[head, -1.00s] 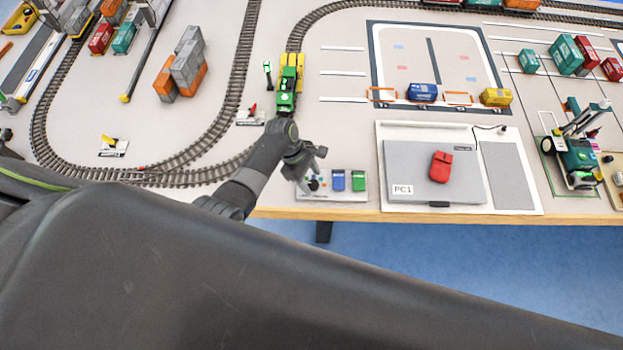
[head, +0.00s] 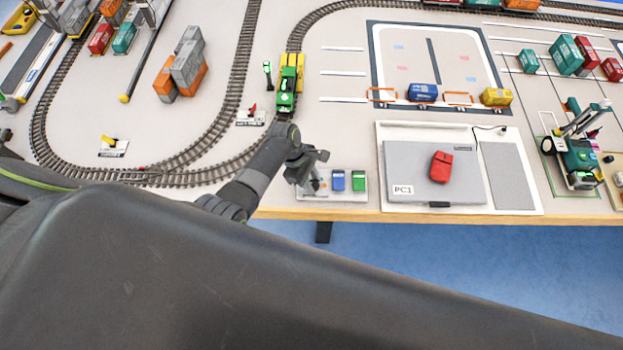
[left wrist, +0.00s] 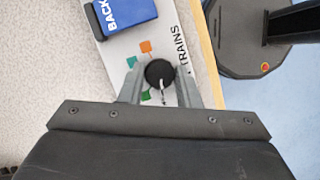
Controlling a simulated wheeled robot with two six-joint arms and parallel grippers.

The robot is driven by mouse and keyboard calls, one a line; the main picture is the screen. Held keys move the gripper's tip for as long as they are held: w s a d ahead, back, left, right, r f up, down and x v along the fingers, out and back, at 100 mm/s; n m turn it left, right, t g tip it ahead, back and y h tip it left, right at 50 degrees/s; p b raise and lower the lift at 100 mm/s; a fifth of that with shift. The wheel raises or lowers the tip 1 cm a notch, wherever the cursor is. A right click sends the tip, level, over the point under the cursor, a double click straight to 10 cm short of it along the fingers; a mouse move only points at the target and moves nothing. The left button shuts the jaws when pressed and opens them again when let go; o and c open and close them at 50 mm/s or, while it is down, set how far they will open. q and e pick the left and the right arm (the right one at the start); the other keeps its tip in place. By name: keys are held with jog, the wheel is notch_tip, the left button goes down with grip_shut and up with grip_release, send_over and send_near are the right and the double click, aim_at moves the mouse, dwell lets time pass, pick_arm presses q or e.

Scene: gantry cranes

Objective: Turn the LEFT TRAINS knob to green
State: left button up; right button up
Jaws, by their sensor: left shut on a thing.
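The control panel (head: 345,193) stands at the table's front edge, with a blue block (head: 338,180) and a green block (head: 358,181) on it. My left gripper (head: 314,186) is over the panel's left end. In the left wrist view, the round black knob (left wrist: 160,73) sits between the fingers of my left gripper (left wrist: 160,77), which is shut on it. Orange (left wrist: 146,46), teal (left wrist: 132,62) and green (left wrist: 146,97) marks lie beside the knob. The label shows "TRAINS"; the rest is hidden. I cannot tell which mark the knob points to. My right gripper is not in view.
The blue block in the wrist view (left wrist: 125,16) reads "BACK". A green and yellow train (head: 289,85) stands on the track behind my left arm. A grey PC1 board (head: 430,172) with a red piece (head: 441,166) lies right of the panel.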

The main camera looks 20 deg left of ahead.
pick_arm(q)
jog(key=m+g, duration=0.1)
jog(key=m, duration=0.2)
jog(key=shift+w+m+y, duration=0.15)
jog(key=shift+m+y, duration=0.15)
jog(key=shift+m, duration=0.1)
jog(key=shift+d+m+g+y, duration=0.1)
jog(key=shift+m+g+y, duration=0.5)
jog(key=shift+m, duration=1.3)
jog(key=shift+g, duration=0.3)
jog(key=o, duration=1)
